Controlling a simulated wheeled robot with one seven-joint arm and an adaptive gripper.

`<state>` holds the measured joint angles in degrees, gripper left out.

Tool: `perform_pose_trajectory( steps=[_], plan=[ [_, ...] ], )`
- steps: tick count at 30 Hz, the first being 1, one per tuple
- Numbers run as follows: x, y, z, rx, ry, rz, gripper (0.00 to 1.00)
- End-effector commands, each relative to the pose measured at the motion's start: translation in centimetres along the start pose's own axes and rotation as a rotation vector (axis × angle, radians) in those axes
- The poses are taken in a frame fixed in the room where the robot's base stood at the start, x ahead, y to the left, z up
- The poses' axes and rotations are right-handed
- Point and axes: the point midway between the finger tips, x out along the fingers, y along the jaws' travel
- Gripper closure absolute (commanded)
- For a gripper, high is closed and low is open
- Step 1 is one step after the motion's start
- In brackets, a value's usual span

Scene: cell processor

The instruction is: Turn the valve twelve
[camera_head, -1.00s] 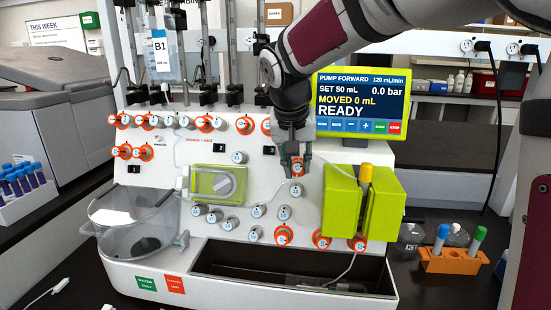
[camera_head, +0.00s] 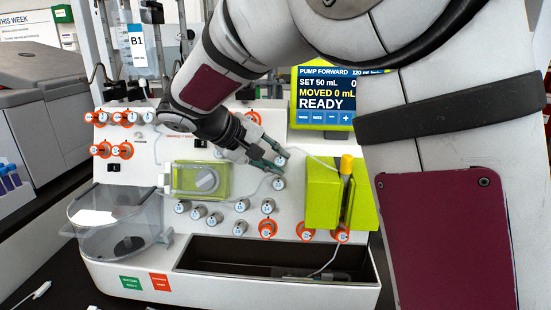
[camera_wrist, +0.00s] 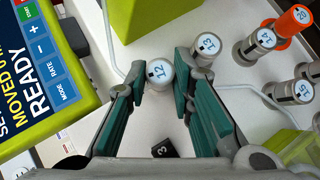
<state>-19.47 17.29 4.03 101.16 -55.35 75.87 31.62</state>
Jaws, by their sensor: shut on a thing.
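Valve twelve is a small knob with a white and blue cap marked 12 (camera_wrist: 160,71), in the wrist view. It sits between the tips of my gripper (camera_wrist: 163,84), whose teal-lined fingers are closed on its sides. No orange collar shows around it. In the head view my gripper (camera_head: 270,160) reaches from the upper left to the white panel (camera_head: 150,235), left of the lime-green block. There its fingers largely hide the valve.
Another capped valve (camera_wrist: 206,46) stands close beside the fingers. More valves stand beyond, one with an orange collar (camera_wrist: 294,20). The lime-green pump block (camera_head: 322,195) is right of the gripper, and the screen (camera_head: 325,97) is above. A thin tube (camera_head: 318,160) runs close by.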

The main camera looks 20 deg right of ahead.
Motion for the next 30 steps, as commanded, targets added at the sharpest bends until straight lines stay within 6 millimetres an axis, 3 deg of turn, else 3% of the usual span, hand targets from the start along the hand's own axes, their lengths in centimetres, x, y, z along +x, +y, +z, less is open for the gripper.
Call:
perform_pose_trajectory(
  steps=[12,29,30],
  plan=[
    [0.03,-0.28,0.00,-0.144,0.001,0.134,1.00],
    [0.08,-0.29,0.06,-0.165,-0.001,0.154,1.00],
    [0.08,-0.29,0.06,-0.165,-0.001,0.153,0.73]
  ],
)
